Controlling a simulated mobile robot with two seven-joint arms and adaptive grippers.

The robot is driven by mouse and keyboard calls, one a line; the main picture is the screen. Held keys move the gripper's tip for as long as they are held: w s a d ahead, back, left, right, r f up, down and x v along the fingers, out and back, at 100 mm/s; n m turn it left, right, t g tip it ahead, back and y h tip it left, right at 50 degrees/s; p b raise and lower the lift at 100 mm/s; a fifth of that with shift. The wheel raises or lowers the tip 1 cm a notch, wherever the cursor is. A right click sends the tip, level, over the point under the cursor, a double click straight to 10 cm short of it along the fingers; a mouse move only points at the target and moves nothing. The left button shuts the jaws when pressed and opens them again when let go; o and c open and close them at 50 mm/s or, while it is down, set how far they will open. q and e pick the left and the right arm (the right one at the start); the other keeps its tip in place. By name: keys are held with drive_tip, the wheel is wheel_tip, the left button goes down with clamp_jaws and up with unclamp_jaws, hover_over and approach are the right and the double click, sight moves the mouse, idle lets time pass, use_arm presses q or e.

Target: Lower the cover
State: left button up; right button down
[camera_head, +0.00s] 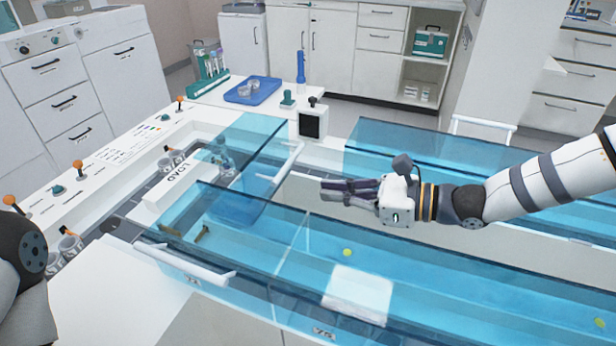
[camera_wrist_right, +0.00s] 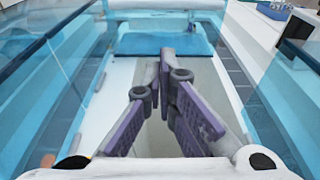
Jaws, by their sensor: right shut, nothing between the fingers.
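A see-through blue cover (camera_head: 252,150) with a white bar handle (camera_head: 287,162) stands at the load end of the track, left of my right gripper. Which of the blue panels the task means is not certain. My right gripper (camera_head: 335,189) is shut and empty, its fingers pointing left towards the handle with a gap between. In the wrist view the shut fingers (camera_wrist_right: 166,66) point at a blue panel (camera_wrist_right: 160,43) with a white bar (camera_wrist_right: 172,5) beyond it. Only dark links of my left arm show at the left edge; its gripper is out of view.
Long blue see-through panels run in front (camera_head: 420,285) and behind (camera_head: 440,150) my right arm. The front one has a white handle (camera_head: 185,262) at its left end. A white console with orange-topped levers (camera_head: 78,165), a blue tray (camera_head: 252,90) and a tube rack (camera_head: 207,78) stand behind.

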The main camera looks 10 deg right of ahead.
drive_tip(key=w+a, duration=0.1)
drive_tip(key=w+a+r, duration=0.1)
drive_tip(key=a+r, duration=0.1)
drive_tip(key=a, duration=0.1)
drive_tip(key=shift+w+p, duration=0.3)
drive_tip(key=shift+w, duration=0.1)
drive_tip(key=shift+w+r, duration=0.1)
